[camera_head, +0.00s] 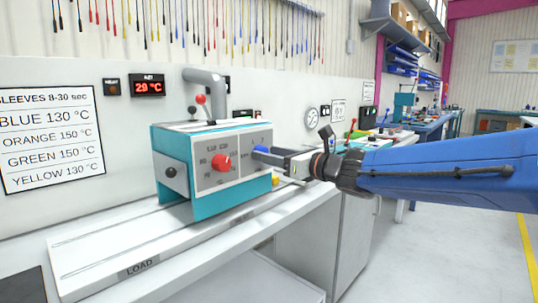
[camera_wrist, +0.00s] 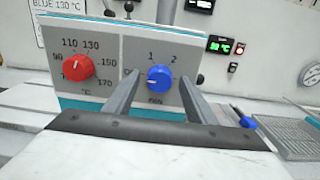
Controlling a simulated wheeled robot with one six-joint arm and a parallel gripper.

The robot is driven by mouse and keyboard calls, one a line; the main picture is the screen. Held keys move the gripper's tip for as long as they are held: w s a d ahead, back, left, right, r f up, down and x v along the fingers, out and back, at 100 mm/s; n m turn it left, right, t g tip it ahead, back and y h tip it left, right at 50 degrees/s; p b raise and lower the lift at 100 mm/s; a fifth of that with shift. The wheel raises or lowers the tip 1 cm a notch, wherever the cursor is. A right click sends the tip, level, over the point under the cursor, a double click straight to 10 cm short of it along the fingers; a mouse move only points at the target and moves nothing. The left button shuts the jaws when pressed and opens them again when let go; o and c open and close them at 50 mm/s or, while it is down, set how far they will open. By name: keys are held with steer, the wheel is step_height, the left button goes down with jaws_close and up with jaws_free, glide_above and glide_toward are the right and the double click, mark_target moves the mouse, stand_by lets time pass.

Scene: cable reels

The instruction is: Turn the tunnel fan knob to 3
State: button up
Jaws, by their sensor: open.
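The blue fan knob (camera_wrist: 158,77) sits on the grey front panel of a teal machine, above the label FAN. Marks 1 and 2 show above it; a mark 3 is not visible, and the right finger covers part of the panel there. A pale mark on the knob appears to face left. My gripper (camera_wrist: 158,84) is open, with one finger on each side of the knob; I cannot tell whether they touch it. In the head view the knob (camera_head: 260,149) is partly hidden by my gripper (camera_head: 272,157).
A red temperature knob (camera_wrist: 80,67) is left of the fan knob, and also shows in the head view (camera_head: 221,161). The teal machine (camera_head: 172,205) stands on a white bench (camera_head: 100,262).

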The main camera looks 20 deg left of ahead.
steer(key=shift+w+a, duration=0.15)
steer(key=shift+a, duration=0.2)
steer(key=c, duration=1)
steer(key=shift+c, duration=0.2)
